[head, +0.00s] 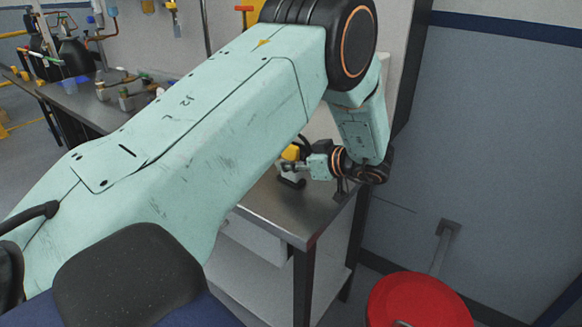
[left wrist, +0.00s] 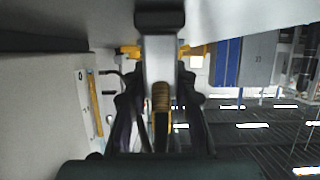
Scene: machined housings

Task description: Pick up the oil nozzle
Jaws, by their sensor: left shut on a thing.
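My left arm reaches in from the left and bends down to the metal workbench (head: 290,213). My left gripper (head: 290,169) is small in the head view, at the bench's near right end. It is shut on what appears to be the oil nozzle (head: 292,153), which shows there as a yellow and dark piece, partly hidden by the fingers and arm. In the left wrist view, the nozzle (left wrist: 159,62) is a pale grey body with a dark end and a yellow-orange ribbed part between the dark fingers of my left gripper (left wrist: 160,95). I cannot tell whether it touches the bench. My right gripper is not in view.
A red round stool seat (head: 418,300) stands at the lower right, beside the bench. Fittings and bottles (head: 125,92) stand on the bench's far left part. A grey wall panel (head: 495,150) rises at the right.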

